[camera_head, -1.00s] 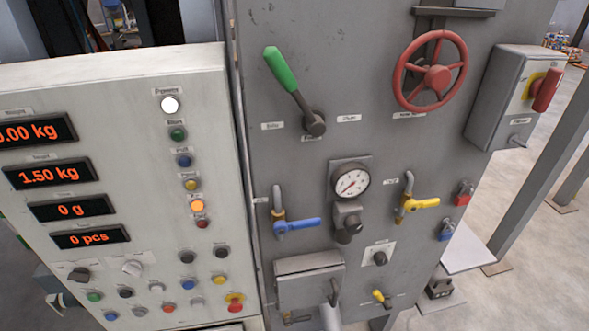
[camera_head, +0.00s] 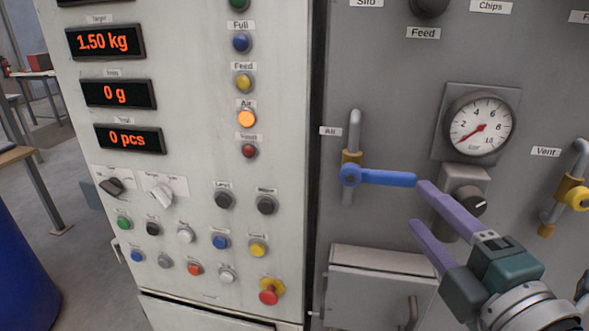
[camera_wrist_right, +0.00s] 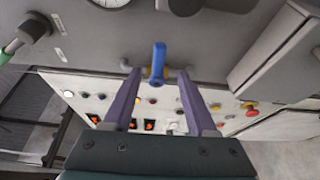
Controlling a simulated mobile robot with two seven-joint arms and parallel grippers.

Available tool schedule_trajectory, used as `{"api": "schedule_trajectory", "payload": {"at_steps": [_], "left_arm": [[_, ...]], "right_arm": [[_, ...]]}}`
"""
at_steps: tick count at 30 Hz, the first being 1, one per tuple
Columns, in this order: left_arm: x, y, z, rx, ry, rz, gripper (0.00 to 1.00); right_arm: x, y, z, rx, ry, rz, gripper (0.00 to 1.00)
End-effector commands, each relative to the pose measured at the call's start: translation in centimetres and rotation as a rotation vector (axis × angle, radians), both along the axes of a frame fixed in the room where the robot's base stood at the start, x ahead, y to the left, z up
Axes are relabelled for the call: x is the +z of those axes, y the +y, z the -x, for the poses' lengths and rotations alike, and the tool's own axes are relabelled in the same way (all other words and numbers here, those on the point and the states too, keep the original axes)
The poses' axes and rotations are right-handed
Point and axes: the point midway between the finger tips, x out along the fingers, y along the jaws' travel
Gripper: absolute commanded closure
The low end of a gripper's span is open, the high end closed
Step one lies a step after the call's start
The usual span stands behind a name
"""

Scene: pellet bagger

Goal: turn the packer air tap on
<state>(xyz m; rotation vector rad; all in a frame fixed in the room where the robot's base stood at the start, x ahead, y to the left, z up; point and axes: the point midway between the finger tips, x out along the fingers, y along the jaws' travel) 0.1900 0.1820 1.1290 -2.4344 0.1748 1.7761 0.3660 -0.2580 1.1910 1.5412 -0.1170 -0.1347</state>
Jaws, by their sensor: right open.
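The air tap has a blue lever handle (camera_head: 385,177) on a brass valve body in a vertical grey pipe, beside a label reading Air (camera_head: 330,131). The lever points right, across the pipe, and is about level. My right gripper (camera_head: 418,205) is open and empty, coming from the lower right. In the head view its upper finger meets or overlaps the lever's free end, and its lower finger is below the lever. In the right wrist view the blue lever (camera_wrist_right: 159,61) stands between the two purple fingertips, just beyond them; contact cannot be told. My left gripper is not in view.
A pressure gauge (camera_head: 480,124) and a dark knob (camera_head: 466,201) sit right of the lever. A yellow vent tap (camera_head: 578,198) is at the right edge. A grey hatch box (camera_head: 375,290) juts out below. The control panel (camera_head: 190,210) with lit orange Air lamp (camera_head: 247,118) is left.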

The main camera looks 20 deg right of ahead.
Motion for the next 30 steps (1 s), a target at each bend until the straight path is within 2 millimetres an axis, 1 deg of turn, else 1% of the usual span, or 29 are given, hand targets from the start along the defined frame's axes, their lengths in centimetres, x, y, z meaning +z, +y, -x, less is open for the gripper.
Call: {"api": "schedule_trajectory", "payload": {"at_steps": [3,9,12,15,19,26,27,30], "left_arm": [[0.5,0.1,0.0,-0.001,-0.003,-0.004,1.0],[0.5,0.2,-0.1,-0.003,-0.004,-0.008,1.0],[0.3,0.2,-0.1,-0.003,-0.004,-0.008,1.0],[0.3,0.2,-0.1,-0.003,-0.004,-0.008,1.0],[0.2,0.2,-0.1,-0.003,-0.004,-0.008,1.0],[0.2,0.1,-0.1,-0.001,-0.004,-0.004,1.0],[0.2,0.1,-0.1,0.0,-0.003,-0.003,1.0],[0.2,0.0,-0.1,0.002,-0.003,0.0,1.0]], "right_arm": [[0.4,-0.3,-2.0,0.002,-0.004,0.0,0.43],[0.2,-0.8,-5.7,0.004,-0.002,-0.002,0.43],[0.1,-1.1,-7.2,0.004,-0.001,-0.002,0.43],[0.1,-1.2,-8.2,0.004,0.0,-0.002,0.43],[0.1,-1.3,-8.8,0.004,0.001,-0.001,0.43],[0.1,-1.3,-8.8,0.004,0.001,-0.002,0.43],[0.1,-1.3,-8.8,0.004,0.001,-0.002,0.44],[0.1,-1.3,-8.8,0.004,0.001,-0.002,0.55]]}}
